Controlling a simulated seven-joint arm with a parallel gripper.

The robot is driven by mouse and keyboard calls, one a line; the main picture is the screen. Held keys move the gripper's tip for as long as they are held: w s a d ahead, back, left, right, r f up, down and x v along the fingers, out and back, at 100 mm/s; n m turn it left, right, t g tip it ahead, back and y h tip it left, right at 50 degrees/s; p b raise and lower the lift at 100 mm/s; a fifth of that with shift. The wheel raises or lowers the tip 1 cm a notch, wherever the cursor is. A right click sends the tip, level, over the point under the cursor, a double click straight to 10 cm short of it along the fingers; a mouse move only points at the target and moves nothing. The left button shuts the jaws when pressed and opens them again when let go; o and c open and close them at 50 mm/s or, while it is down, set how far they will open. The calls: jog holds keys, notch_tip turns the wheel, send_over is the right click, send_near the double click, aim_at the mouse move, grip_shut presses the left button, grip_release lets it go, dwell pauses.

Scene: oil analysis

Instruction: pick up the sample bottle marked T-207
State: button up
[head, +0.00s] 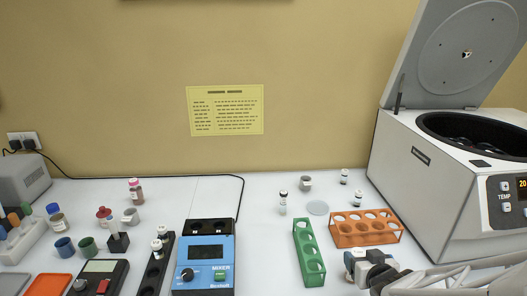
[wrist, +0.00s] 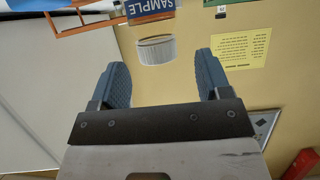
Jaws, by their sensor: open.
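Two more (head: 160,242) are by the black holder. Their markings are too small to read, so I cannot tell which is T-207. My gripper (head: 354,264) is low at the front right, in front of the orange rack. In the wrist view my gripper (wrist: 162,66) has its blue fingers wide apart. A white ridged cap-like piece (wrist: 156,50) shows beyond them, beside a blue label reading SAMPLE (wrist: 150,8).
A green rack (head: 308,255) and an orange rack (head: 365,228) stand near my gripper. A blue mixer (head: 205,257) is left of them, and an open centrifuge (head: 430,175) is at the right. The back middle is mostly clear.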

aim_at(359, 253)
jog(key=shift+w, duration=0.1)
jog(key=shift+x, duration=2.55)
jog(key=shift+d, duration=0.1)
jog(key=shift+c, duration=0.2)
jog(key=c, duration=1)
jog(key=shift+r, duration=5)
